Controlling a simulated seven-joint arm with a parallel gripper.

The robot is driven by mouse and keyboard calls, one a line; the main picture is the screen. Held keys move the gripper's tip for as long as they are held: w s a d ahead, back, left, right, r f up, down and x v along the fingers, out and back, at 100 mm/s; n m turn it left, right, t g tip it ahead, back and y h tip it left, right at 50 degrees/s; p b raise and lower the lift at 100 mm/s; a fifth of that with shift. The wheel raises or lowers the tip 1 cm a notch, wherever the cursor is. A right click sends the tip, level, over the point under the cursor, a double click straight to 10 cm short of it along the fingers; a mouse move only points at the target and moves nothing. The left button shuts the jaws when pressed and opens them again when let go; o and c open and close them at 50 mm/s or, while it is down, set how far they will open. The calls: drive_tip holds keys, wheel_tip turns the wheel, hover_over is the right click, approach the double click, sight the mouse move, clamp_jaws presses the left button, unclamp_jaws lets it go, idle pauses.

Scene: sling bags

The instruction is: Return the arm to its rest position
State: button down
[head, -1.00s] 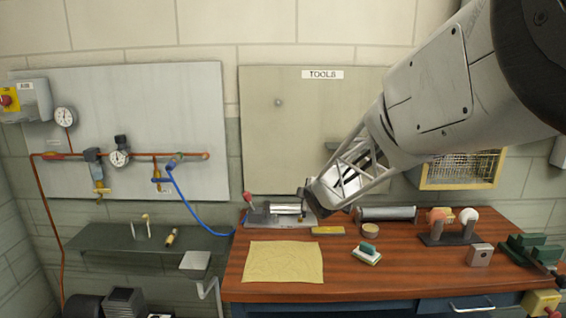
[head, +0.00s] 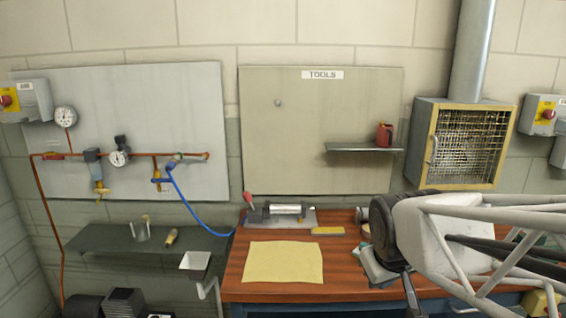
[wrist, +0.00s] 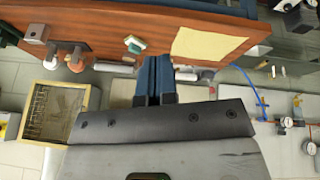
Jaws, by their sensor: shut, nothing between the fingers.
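My arm enters the head view from the right edge and reaches over the right part of the wooden bench (head: 275,290). My gripper (wrist: 153,62) shows in the wrist view with its two blue fingers together and nothing between them. In the head view its end is small and partly hidden by my arm, above the bench right of the yellow cloth. The bench also shows upside down at the top of the wrist view (wrist: 110,22).
The yellow cloth (head: 283,262) lies flat on the bench, with a metal clamp tool (head: 285,212) behind it. A red can (head: 384,135) stands on a wall shelf (head: 350,147). A mesh-fronted box (head: 466,145) hangs at right. My arm hides the bench's right part.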

drive_tip(key=s+f+m+g, duration=0.1)
drive_tip(key=s+m+g, duration=0.1)
drive_tip(key=s, duration=0.9)
drive_tip(key=shift+f+m+y, duration=0.3)
drive_tip(key=shift+f+m, duration=0.05)
drive_tip(key=shift+m, duration=0.25)
